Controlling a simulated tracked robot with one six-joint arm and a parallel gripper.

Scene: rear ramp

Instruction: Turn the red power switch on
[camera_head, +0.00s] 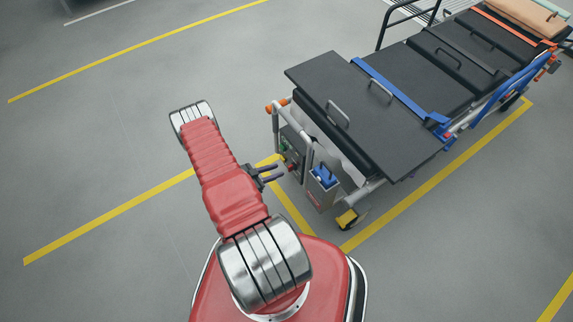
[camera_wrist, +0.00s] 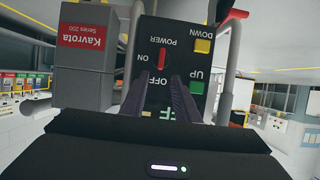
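The dark control panel (camera_wrist: 185,30) fills the middle of the wrist view, with its lettering upside down. The red power switch (camera_wrist: 162,59) is a small red lever beside the words POWER, ON and OFF. I cannot tell for sure which position it is set to. My gripper (camera_wrist: 166,78) points at the panel, its two dark fingers apart with a gap between them, in line with the switch. The gap looks empty; contact with the switch is not clear. In the camera_head view my gripper (camera_head: 279,172) is open close to the panel (camera_head: 292,147) at the stretcher's end.
A yellow button (camera_wrist: 203,46) and a green button (camera_wrist: 197,87) sit beside the switch. A grey box with a red label (camera_wrist: 86,38) adjoins the panel. The black stretcher (camera_head: 390,90) extends to the upper right. The floor at left is clear.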

